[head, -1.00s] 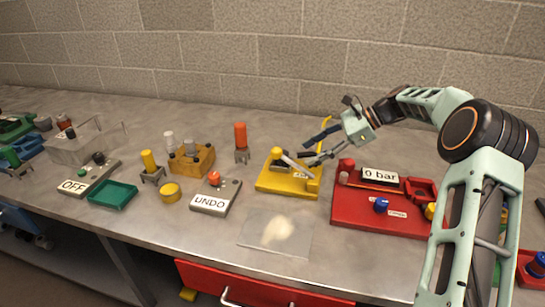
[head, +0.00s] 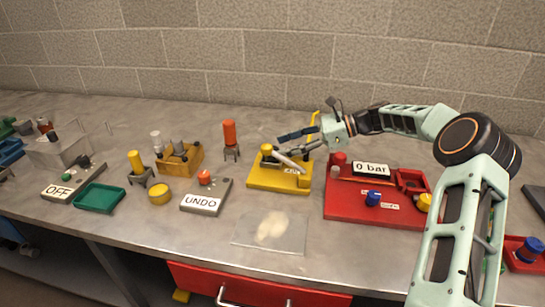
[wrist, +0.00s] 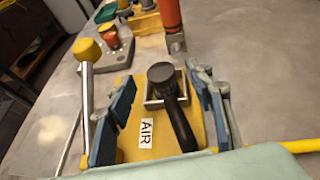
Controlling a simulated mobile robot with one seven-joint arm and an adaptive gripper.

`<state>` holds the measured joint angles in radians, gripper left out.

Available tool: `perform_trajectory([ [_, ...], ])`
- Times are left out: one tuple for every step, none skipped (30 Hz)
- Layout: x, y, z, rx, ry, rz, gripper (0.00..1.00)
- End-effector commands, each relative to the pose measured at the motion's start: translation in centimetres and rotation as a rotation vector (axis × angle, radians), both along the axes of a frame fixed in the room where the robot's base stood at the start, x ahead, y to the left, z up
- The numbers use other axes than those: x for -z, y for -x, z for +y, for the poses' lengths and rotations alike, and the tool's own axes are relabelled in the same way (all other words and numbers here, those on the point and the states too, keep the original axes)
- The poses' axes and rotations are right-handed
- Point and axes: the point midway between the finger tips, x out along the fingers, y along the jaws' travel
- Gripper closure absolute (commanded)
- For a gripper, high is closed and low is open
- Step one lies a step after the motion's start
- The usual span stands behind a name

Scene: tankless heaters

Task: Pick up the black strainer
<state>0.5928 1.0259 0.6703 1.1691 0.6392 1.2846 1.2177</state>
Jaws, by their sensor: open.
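A black piece with a round top and a black handle (wrist: 163,78), which looks like the strainer, sits in a square metal holder on the yellow AIR base (wrist: 142,150). The base also shows in the head view (head: 265,183), but there I cannot make out the black piece clearly near my fingers. My gripper (wrist: 160,84) is open, with one blue-padded finger on each side of the black piece in the wrist view. I cannot tell whether either finger touches it. In the head view my gripper (head: 292,144) is over the back of the yellow base.
A yellow-knobbed lever (wrist: 87,62) stands close by my left finger. An orange-topped post (wrist: 171,25) stands ahead. A red base (head: 350,211) with a gauge reading 0 bar is to the right. The UNDO box (head: 206,198) is to the left.

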Motion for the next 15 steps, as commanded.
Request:
perform_trajectory([
  [0.5,0.0,0.8,-0.003,-0.001,0.002,0.52],
  [0.6,0.0,1.2,-0.003,-0.001,0.002,0.52],
  [0.8,-0.1,1.6,-0.002,0.0,0.002,0.52],
  [0.9,-0.1,1.9,-0.001,0.0,0.002,0.52],
  [1.0,-0.1,2.0,-0.001,0.0,0.002,0.52],
  [1.0,-0.1,2.2,-0.001,0.0,0.002,0.52],
  [1.1,-0.1,2.3,-0.001,0.001,0.0,0.52],
  [1.1,-0.2,2.3,-0.001,0.001,0.0,0.52],
  [1.1,-0.2,2.3,0.0,0.001,0.0,0.52],
  [1.1,-0.2,2.3,0.0,0.001,0.0,0.52],
  [1.1,-0.2,2.3,0.0,0.001,0.0,0.52],
  [1.1,-0.2,2.3,0.0,0.001,0.0,0.52],
  [1.1,-0.2,2.3,0.0,0.001,0.0,0.52],
  [1.1,-0.2,2.3,0.0,0.001,0.0,0.54],
  [1.0,-0.2,2.3,0.0,0.001,0.0,0.58],
])
